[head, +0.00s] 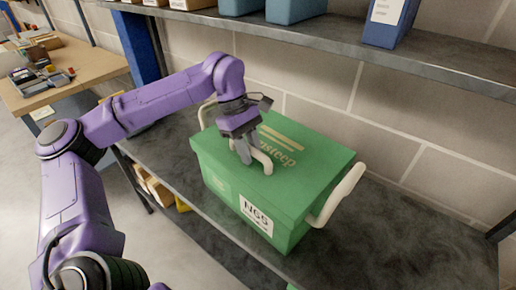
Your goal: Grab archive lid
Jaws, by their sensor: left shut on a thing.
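The archive lid (312,158) is green with pale lettering and a cream handle (262,160) on top. It sits on a green archive box (222,187) that carries a white label reading N65 or similar. Cream side handles (340,195) stick out at the box's ends. My left gripper (246,158) comes down from above and is shut on the lid's top handle. The fingers hide part of that handle. The lid appears to rest level on the box, with no clear gap. My right gripper is not in the head view.
The box stands on a dark grey shelf (420,240) with bare room to its right. An upper shelf (350,52) with blue bins (294,10) and a blue file box (388,22) runs above and behind. A wooden workbench (75,82) with tools stands at the far left.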

